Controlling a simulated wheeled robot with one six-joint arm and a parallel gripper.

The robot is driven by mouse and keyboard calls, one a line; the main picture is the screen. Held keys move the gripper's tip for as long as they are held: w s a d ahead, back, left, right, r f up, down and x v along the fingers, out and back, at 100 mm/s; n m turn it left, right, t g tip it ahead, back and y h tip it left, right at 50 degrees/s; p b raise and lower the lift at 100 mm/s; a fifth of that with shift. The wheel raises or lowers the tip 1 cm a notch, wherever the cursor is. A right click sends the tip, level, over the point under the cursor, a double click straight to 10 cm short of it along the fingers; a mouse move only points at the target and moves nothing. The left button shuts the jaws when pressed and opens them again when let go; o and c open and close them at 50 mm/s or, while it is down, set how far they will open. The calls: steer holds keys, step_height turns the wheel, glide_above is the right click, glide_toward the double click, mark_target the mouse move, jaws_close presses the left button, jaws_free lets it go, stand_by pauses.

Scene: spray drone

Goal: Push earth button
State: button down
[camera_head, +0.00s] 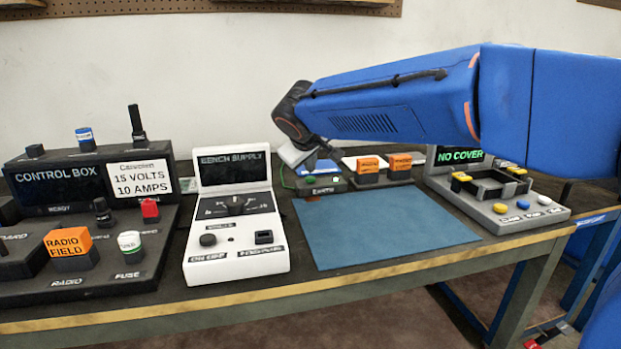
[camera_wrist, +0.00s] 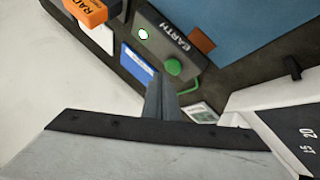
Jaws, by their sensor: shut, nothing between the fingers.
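The small dark earth box (camera_head: 322,187) stands at the back edge of the blue mat. In the wrist view its EARTH lettering (camera_wrist: 175,37) shows with a small white round button (camera_wrist: 143,34), a green knob (camera_wrist: 174,67) with a green wire, and a blue-and-white panel (camera_wrist: 137,60). In the wrist view my gripper's shut fingers (camera_wrist: 160,92) are empty and point at the box, near the blue panel and green knob. Whether they touch it, I cannot tell.
The white bench supply (camera_head: 235,225) stands close at left, with the control box (camera_head: 75,180) beyond it. Orange-topped blocks (camera_head: 368,166) are right of the earth box. A grey console (camera_head: 510,200) stands at right. The blue mat (camera_head: 385,225) is clear.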

mark_target(310, 180)
step_height(310, 180, up, 6)
stand_by(0.8)
